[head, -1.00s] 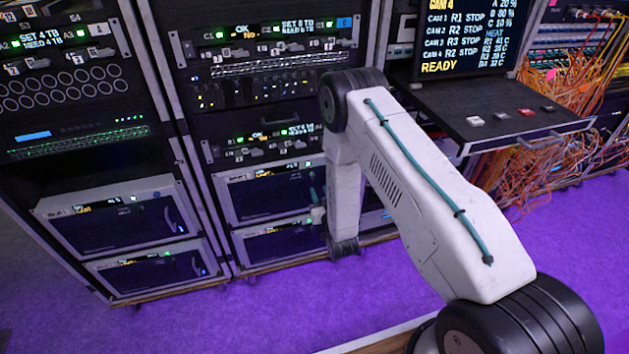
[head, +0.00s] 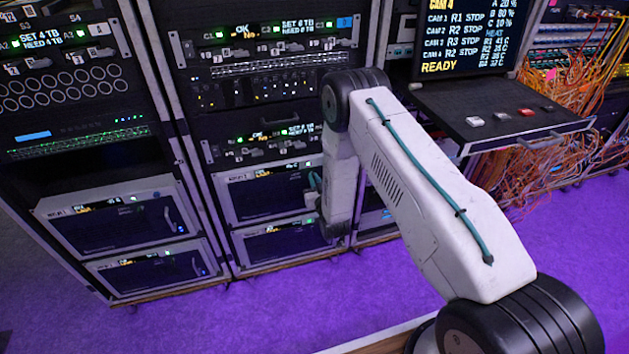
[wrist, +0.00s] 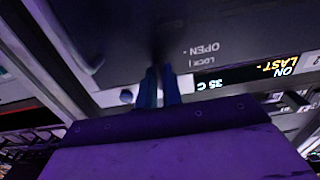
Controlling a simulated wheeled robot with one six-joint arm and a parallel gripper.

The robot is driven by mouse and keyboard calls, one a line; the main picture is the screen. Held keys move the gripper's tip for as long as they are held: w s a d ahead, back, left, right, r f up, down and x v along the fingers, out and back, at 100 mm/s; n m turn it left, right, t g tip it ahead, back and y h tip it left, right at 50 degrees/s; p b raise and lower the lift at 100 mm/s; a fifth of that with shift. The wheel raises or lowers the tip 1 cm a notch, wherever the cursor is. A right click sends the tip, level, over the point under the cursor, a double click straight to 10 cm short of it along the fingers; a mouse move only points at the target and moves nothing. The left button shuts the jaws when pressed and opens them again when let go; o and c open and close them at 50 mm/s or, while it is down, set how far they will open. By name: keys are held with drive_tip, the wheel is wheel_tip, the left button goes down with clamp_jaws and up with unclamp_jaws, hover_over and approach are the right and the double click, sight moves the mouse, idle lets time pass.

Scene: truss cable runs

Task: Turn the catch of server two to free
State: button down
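My gripper (wrist: 159,72) shows in the wrist view as two narrow bluish fingers close together, with nothing clear between them. They lie in front of a dark panel (wrist: 120,40) that shows upside-down words OPEN and LOCK and a lit display (wrist: 255,72). I cannot tell whether they touch it. In the head view only a bit of my gripper (head: 312,190) shows, left of my arm's lower end, by the upper boxed unit (head: 265,190) low in the middle rack. I cannot make out which unit is server two, and its catch is not clearly seen.
The left rack (head: 75,140) holds lit units and two more boxed units. A pull-out shelf (head: 500,110) with coloured buttons stands under a screen (head: 465,35) at right. Orange cables (head: 545,150) hang beside it. The purple floor (head: 270,305) in front is clear.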

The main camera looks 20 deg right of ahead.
drive_tip(key=shift+n, duration=0.3)
drive_tip(key=n, duration=1.7)
drive_tip(key=shift+a+f, duration=0.15)
drive_tip(key=shift+a, duration=0.1)
drive_tip(key=shift+n, duration=0.3)
drive_tip(key=c, duration=1.6)
unclamp_jaws()
drive_tip(key=shift+o, duration=0.2)
